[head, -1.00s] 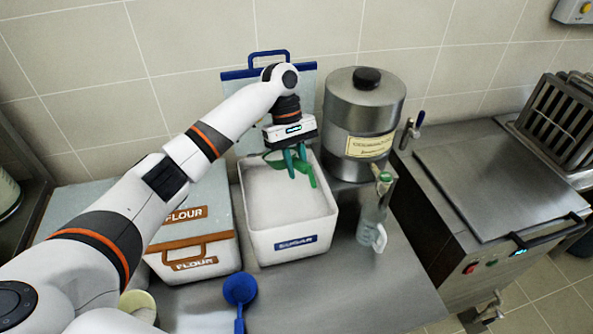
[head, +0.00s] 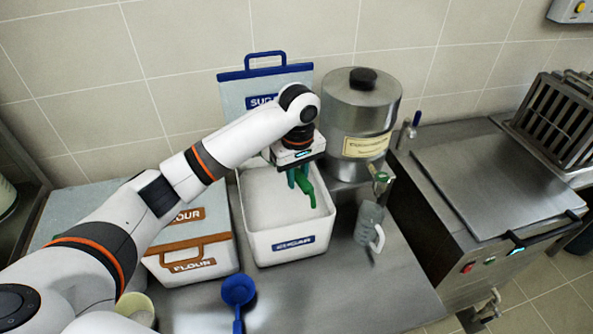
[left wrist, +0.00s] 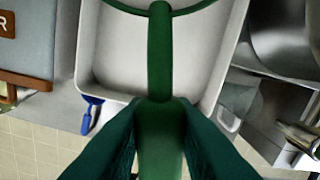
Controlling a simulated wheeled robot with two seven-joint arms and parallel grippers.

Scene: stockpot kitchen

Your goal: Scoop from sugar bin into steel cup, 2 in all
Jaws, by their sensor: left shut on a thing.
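The white sugar bin (head: 291,248) stands open on the counter, filled with white sugar (head: 262,195). My left gripper (head: 298,180) is over the right part of the bin, shut on a green scoop (head: 308,193). In the left wrist view the scoop's green handle (left wrist: 160,60) runs between the fingers (left wrist: 160,130), with part of its curved rim at the top edge. The scoop's bowl is mostly hidden in the head view, so its load cannot be told. A grey cup with a pale handle (head: 368,222), probably the steel cup, stands right of the bin. My right gripper is not in view.
A steel dispenser (head: 362,110) with a tap stands behind the cup. A flour bin (head: 195,262) is left of the sugar bin, and a blue scoop (head: 238,291) lies in front. The sugar lid (head: 238,95) leans on the wall. Front-right counter is clear.

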